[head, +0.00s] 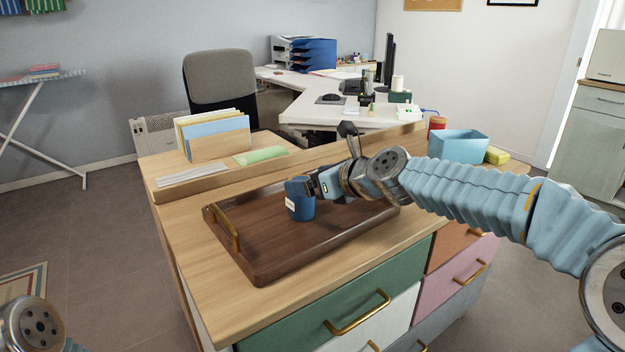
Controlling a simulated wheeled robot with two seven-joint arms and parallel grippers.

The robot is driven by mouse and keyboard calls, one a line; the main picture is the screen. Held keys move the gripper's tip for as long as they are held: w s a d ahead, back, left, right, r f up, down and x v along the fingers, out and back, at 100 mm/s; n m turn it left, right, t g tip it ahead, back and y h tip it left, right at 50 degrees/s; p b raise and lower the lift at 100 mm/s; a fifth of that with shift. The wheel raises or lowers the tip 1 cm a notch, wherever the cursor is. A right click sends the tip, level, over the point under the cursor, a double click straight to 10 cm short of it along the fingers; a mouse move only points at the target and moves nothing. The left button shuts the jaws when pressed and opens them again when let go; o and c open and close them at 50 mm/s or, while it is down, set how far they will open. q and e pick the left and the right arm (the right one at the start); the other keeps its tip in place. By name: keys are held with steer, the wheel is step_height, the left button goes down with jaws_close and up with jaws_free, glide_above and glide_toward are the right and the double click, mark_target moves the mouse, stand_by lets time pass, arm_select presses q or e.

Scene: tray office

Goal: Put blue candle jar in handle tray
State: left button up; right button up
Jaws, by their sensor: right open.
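Whether the fingers touch the jar is hard to tell. My right arm hides the tray's far right part. Of my left arm only a joint shows at the bottom left; its gripper is out of view.
A file holder with papers (220,142), a green card (260,156) and a pale card (192,175) are at the back left of the cabinet. A light blue bin (459,147), a red can (437,125) and a yellow block (497,156) are at the right. The tray's front half is clear.

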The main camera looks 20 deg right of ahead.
steer(key=b+v, duration=0.2)
steer(key=v, duration=1)
